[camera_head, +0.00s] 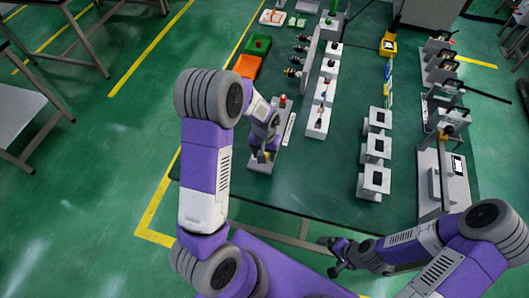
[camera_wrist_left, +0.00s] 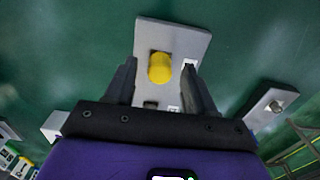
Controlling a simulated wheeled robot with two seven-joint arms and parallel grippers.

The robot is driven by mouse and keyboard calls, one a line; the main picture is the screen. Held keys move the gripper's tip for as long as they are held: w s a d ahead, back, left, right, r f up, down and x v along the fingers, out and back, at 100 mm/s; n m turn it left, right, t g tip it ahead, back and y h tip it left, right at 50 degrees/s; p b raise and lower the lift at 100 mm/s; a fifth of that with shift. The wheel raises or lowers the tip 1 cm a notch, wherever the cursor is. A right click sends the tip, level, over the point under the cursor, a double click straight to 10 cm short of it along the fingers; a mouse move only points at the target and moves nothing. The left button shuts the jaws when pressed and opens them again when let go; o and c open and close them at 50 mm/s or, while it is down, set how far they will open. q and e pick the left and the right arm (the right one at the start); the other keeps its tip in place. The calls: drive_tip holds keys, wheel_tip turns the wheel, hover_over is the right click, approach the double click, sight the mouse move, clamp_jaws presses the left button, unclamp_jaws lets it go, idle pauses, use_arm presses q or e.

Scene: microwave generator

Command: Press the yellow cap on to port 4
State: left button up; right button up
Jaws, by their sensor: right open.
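The yellow cap (camera_wrist_left: 160,67) stands on a light grey plate (camera_wrist_left: 185,38) in the left wrist view. My left gripper (camera_wrist_left: 160,80) is open, with one finger on each side of the cap and a gap on both sides. In the head view my left gripper (camera_head: 263,155) is low over a grey block (camera_head: 261,166) on the table; the cap is mostly hidden there. My right gripper (camera_head: 336,262) is open and empty at the table's front edge. The number of the port cannot be read.
An orange tray (camera_head: 247,66) and a green tray (camera_head: 257,44) lie behind the left arm. A row of white blocks (camera_head: 318,120) runs up the middle, with grey stands (camera_head: 374,180) to its right. Taller devices line the right side. The front middle of the table is clear.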

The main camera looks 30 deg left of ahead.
use_arm(q)
wheel_tip(320, 180, up, 8)
drive_tip(key=shift+f+p, duration=0.2)
drive_tip(key=shift+p, duration=0.55)
